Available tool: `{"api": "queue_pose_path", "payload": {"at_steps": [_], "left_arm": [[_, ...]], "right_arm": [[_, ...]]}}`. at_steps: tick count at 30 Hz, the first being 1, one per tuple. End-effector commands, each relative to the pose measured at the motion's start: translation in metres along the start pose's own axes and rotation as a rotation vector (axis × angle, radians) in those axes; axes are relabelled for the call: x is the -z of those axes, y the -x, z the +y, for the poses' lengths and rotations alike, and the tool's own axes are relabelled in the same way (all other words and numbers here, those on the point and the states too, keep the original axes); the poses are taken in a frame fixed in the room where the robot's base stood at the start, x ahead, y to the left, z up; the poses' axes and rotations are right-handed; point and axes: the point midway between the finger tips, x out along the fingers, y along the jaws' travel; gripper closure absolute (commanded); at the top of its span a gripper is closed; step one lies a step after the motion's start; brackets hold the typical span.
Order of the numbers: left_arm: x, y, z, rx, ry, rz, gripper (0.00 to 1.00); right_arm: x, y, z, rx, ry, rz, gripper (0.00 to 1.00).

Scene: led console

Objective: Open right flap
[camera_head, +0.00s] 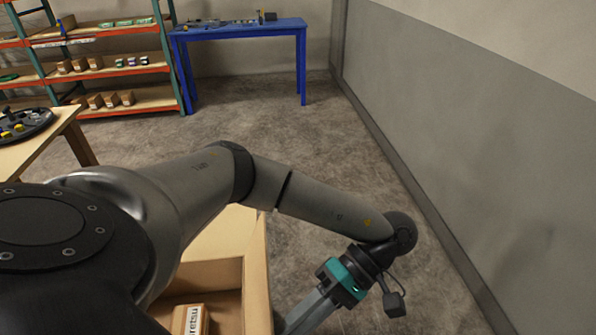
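An open cardboard box (215,272) is at the bottom, partly hidden behind my arm and cut off by the frame. A small carton (190,320) with printed letters lies inside it. A narrow tan panel (257,285) runs along the box's right side; I cannot tell whether it is the right flap or the side wall. The arm coming in from the left crosses above the box and bends down on its right. Its gripper, my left gripper (308,314), is beside that panel. Its fingertips are out of frame, and contact cannot be told. My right gripper is not in view.
A grey wall (480,120) runs along the right. A blue table (240,32) and a shelf (110,60) with small boxes stand at the back. A wooden table (40,140) with a dark round tray (22,124) is at left. The middle floor is clear.

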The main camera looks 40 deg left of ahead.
Motion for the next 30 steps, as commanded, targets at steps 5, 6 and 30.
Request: {"api": "queue_pose_path", "payload": {"at_steps": [5, 6, 30], "left_arm": [[0.0059, -0.0164, 0.0112, 0.000, 0.029, 0.006, 0.64], [0.0058, -0.0164, 0.0111, 0.000, 0.028, 0.006, 0.60], [0.0037, -0.0100, 0.0109, -0.003, 0.018, 0.011, 0.60]], "right_arm": [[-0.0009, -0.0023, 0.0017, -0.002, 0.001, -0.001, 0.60], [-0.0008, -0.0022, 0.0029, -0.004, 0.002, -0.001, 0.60], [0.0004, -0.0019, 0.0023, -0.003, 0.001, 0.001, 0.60]]}}
